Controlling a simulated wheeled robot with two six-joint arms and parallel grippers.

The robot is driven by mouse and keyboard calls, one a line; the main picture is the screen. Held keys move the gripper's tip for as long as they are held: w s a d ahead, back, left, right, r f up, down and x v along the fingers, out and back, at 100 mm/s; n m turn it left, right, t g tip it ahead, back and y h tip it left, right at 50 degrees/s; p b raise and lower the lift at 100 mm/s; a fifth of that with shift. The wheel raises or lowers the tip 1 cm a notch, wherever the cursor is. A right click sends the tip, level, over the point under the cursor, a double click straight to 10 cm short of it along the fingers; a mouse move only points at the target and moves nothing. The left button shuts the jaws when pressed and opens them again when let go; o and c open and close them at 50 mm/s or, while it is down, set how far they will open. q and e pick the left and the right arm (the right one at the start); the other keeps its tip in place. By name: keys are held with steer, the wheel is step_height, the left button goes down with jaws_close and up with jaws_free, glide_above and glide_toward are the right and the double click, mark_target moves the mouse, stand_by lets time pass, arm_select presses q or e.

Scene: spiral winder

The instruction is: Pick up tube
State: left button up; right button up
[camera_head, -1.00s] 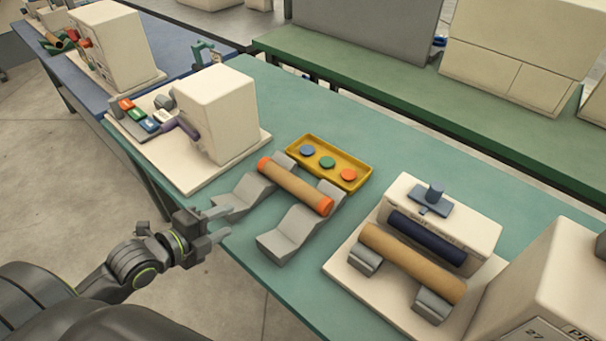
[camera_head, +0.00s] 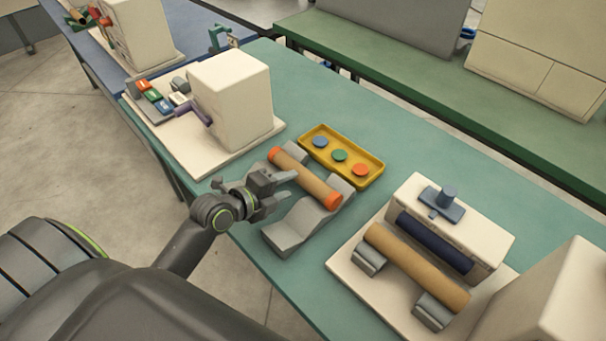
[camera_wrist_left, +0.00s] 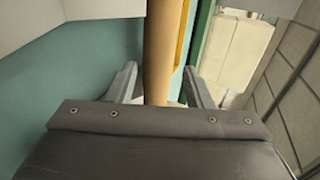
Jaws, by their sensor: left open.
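A tan tube (camera_head: 306,179) with orange ends rests across two grey cradles (camera_head: 296,224) on the green table. My left gripper (camera_head: 284,190) is open and close to the tube, at its near-left side, over the nearer part of the cradles. In the left wrist view the tube (camera_wrist_left: 158,50) runs up the picture between the two open fingers (camera_wrist_left: 158,85); I cannot tell whether they touch it. A second tan tube (camera_head: 415,267) lies on the grey supports of a cream machine at the right. My right gripper is not in view.
A yellow tray (camera_head: 372,177) with blue, green and orange discs lies just behind the tube. A cream box machine (camera_head: 232,98) stands to the left. Another cream box (camera_head: 560,300) is at the right front. Bare green table (camera_head: 440,160) lies behind the tray.

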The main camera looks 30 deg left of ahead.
mark_target(298, 180)
arm_select(q)
steer(key=shift+w+d+f, duration=0.1)
steer(key=shift+w, duration=0.15)
steer(key=shift+w+d+f+p, duration=0.15)
steer(key=shift+w+p, duration=0.2)
steer(key=shift+w, duration=0.2)
steer(key=p+x, duration=0.1)
steer(key=x, duration=0.2)
steer(key=shift+a+f, duration=0.1)
steer(key=shift+a, duration=0.1)
steer(key=shift+w+d+f, duration=0.15)
steer(key=shift+w+f, duration=0.15)
steer(key=shift+w, duration=0.2)
steer(key=shift+c, duration=0.4)
steer(key=c, duration=0.6)
steer(key=shift+o, duration=0.2)
steer(key=shift+r, duration=0.1)
